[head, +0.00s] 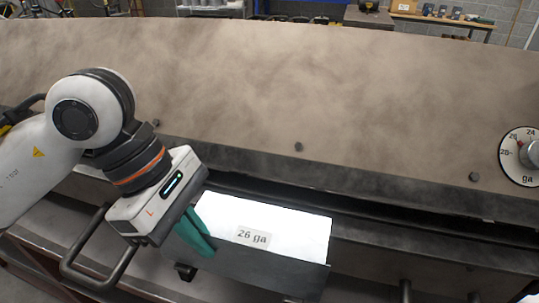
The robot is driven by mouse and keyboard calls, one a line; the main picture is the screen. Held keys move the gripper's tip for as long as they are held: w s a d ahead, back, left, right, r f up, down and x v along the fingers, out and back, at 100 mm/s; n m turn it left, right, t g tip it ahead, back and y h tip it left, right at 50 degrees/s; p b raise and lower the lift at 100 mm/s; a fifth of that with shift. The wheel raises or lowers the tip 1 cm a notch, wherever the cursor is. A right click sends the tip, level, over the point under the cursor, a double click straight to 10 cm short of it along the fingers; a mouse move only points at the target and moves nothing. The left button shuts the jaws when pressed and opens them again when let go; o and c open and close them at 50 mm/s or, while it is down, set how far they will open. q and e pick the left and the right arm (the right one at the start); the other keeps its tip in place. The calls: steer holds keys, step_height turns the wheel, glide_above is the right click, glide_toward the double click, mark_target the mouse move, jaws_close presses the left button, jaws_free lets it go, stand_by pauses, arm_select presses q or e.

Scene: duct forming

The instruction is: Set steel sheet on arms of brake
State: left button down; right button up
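A bright steel sheet (285,228) labelled "26 ga" lies at the lower middle, in front of the brake's dark slot. Its front face is darker grey. My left gripper (200,238) is at the sheet's left end, with its green fingers against that end; whether they are closed on it cannot be made out. The brake (330,85) fills the view with its broad, brown-grey metal body. The brake's arms cannot be clearly told apart below the sheet. My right gripper is not in view.
A gauge dial (520,155) marked "ga" with a knob sits on the brake at the right edge. A bar handle (88,262) stands out at the lower left. A workbench (440,20) with small items is at the back right.

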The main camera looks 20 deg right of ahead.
arm_select(q)
steer(key=c, duration=1.6)
jaws_free()
steer(key=b+v, duration=0.1)
steer(key=v, duration=1)
steer(key=shift+w+a+r, duration=0.1)
steer(key=shift+a+r, duration=0.05)
steer(key=shift+r, duration=0.35)
